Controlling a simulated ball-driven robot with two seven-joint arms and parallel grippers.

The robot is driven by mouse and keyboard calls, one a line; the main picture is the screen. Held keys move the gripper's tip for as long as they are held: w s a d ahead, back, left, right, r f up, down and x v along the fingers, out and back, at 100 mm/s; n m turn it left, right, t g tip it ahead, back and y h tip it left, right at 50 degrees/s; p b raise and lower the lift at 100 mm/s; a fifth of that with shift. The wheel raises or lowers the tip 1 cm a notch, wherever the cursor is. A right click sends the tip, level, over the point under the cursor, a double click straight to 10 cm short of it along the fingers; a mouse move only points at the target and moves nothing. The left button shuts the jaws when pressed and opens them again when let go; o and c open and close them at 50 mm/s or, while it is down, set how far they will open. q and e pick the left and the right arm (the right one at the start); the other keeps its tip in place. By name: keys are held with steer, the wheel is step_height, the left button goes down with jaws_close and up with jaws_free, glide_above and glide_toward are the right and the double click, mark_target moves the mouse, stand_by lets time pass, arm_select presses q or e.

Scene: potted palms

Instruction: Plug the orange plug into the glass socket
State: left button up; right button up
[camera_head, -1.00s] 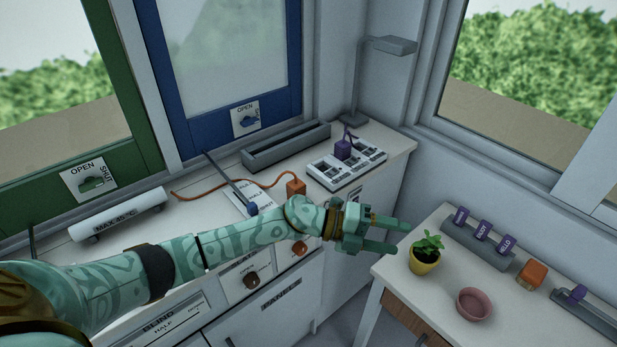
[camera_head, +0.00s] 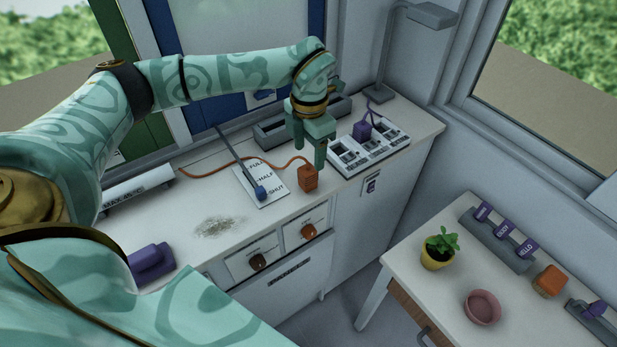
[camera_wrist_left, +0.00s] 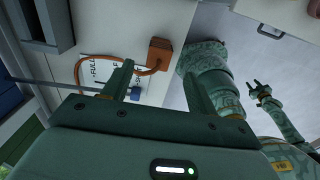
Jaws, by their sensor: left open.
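The orange plug (camera_head: 308,178) stands on the counter near its front edge, its orange cord running back to the left. My left gripper (camera_head: 310,157) is open, pointing down just above and behind the plug, with nothing between its fingers. In the left wrist view the plug (camera_wrist_left: 160,52) lies beyond the gap between the left fingers (camera_wrist_left: 157,78). The white socket board (camera_head: 398,139) is to the right, with a purple plug (camera_head: 362,131) on it. Its labels are too small to read, so I cannot tell which socket is glass. My right gripper (camera_wrist_left: 257,88) shows small in the wrist view, fingers apart.
A lever with a blue knob (camera_head: 261,193) stands left of the plug. A grey trough (camera_head: 268,133) and a lamp (camera_head: 380,92) are behind. A side table (camera_head: 409,260) at the right holds a potted plant (camera_head: 438,251) and a pink bowl (camera_head: 482,307).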

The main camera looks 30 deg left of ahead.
mark_target(308, 169)
arm_select(q)
step_height(308, 169, down, 6)
steer(key=shift+s+a+f+b, duration=0.1)
steer(key=shift+f+b, duration=0.1)
steer(key=shift+b, duration=0.1)
steer(key=c, duration=1.1)
steer(key=shift+o, duration=0.2)
steer(key=shift+r, duration=0.1)
